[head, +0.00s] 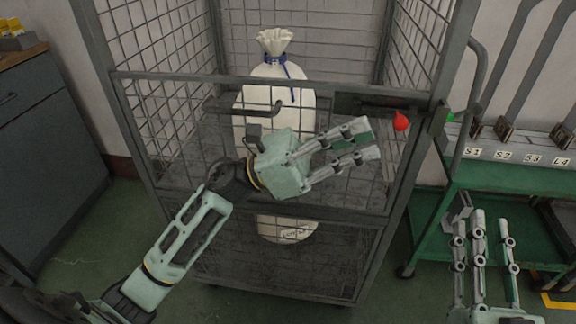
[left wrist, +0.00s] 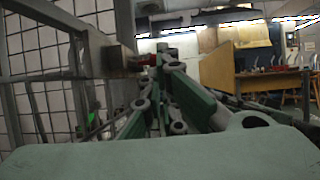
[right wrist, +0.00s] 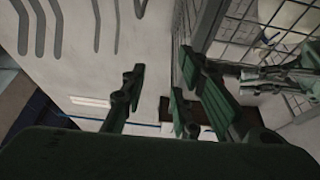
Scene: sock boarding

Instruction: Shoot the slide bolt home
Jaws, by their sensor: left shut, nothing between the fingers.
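The slide bolt (head: 375,104) is a dark bar and plate at the top right of the cage gate (head: 330,205). Its red knob (head: 400,121) hangs near the right end, close to the keeper (head: 438,118) on the right post. I cannot tell how far the bar reaches into the keeper. My left gripper (head: 366,143) is shut and empty, its fingertips just left of and below the knob, apart from it in the head view. In the left wrist view the knob (left wrist: 152,60) shows behind the fingers. My right gripper (right wrist: 165,85) is open and empty, low at the right.
A white sack (head: 275,95) tied with blue cord stands inside the wire cage behind the gate. A gate handle (head: 240,106) is left of the bolt. A green cart (head: 510,178) with labelled slots stands at right, and a grey cabinet (head: 50,140) at left.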

